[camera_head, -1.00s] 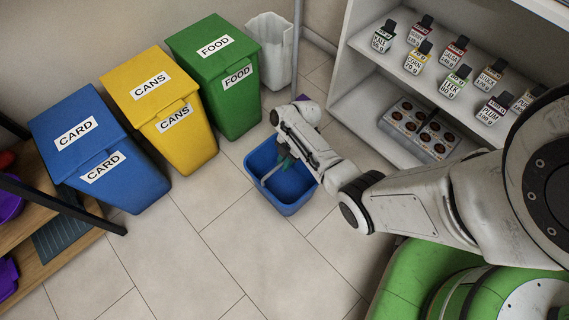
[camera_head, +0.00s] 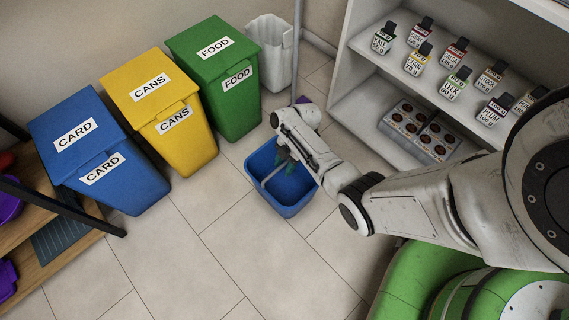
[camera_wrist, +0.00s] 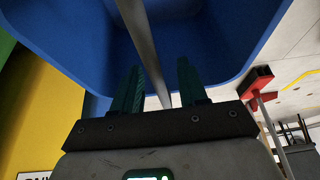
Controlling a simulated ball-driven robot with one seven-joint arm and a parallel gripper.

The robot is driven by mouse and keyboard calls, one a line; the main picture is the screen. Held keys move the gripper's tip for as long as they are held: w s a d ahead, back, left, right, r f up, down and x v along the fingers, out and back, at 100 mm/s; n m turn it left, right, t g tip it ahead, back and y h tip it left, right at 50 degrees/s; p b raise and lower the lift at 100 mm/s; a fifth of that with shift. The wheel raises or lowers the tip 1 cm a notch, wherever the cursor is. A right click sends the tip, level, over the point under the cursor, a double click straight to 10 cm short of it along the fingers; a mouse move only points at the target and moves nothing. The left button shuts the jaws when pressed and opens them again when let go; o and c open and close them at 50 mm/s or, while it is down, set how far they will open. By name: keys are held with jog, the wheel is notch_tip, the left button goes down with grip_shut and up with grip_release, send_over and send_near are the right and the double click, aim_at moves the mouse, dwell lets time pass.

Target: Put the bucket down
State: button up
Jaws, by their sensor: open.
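The blue bucket (camera_head: 283,199) appears to stand on the tiled floor, in front of the green bin and below the shelf unit. Its grey handle bar (camera_head: 272,176) spans the opening. My gripper (camera_head: 283,163) reaches over the bucket's far side beside the handle. In the wrist view the bucket (camera_wrist: 215,45) fills the top, and the handle (camera_wrist: 146,50) runs down between my two teal fingers (camera_wrist: 159,92). The fingers are apart, with gaps beside the bar. Whether either finger touches the bar is hard to tell.
Blue card (camera_head: 120,180), yellow cans (camera_head: 190,150) and green food (camera_head: 236,110) bins stand at the left. A white bin (camera_head: 270,45) is behind. A shelf unit (camera_head: 360,95) with jars is at the right. Floor (camera_head: 220,255) in front is clear.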

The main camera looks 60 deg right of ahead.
jog(key=p+v, duration=0.5)
jog(key=v, duration=0.7)
jog(key=s+a+r+m, duration=0.15)
jog(key=a+m, duration=0.25)
jog(key=a, duration=0.4)
jog(key=s+a+r+m+h, duration=0.4)
jog(key=s+a+r+m, duration=0.4)
jog(key=s+r+m, duration=0.3)
jog(key=shift+s+r, duration=0.35)
